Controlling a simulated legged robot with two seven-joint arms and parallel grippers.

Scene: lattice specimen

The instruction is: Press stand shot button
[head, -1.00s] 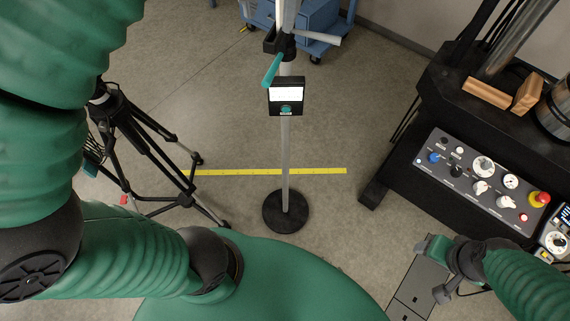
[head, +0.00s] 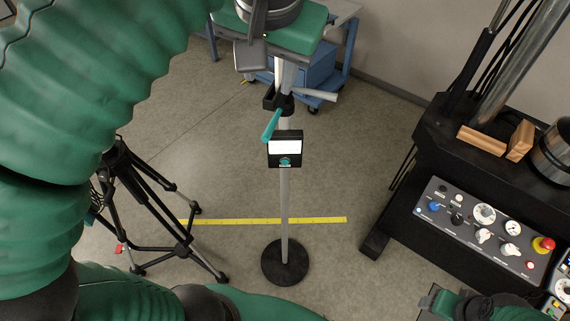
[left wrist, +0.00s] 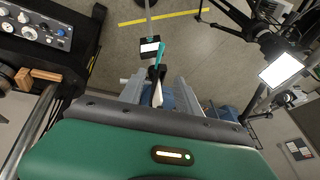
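The stand (head: 284,215) is a pale pole on a round black base in the middle of the head view. A small black box with a white panel (head: 285,147) is fixed to it, with a teal round button (head: 285,161) below the panel. The box (left wrist: 150,47) also shows in the left wrist view. My left gripper (head: 268,65) is at the top, above the box and apart from it. My right gripper (head: 432,303) is partly cut off at the bottom right.
A black tripod (head: 150,200) stands left. A machine with a control panel (head: 482,230) stands right. A blue cart (head: 305,75) is behind.

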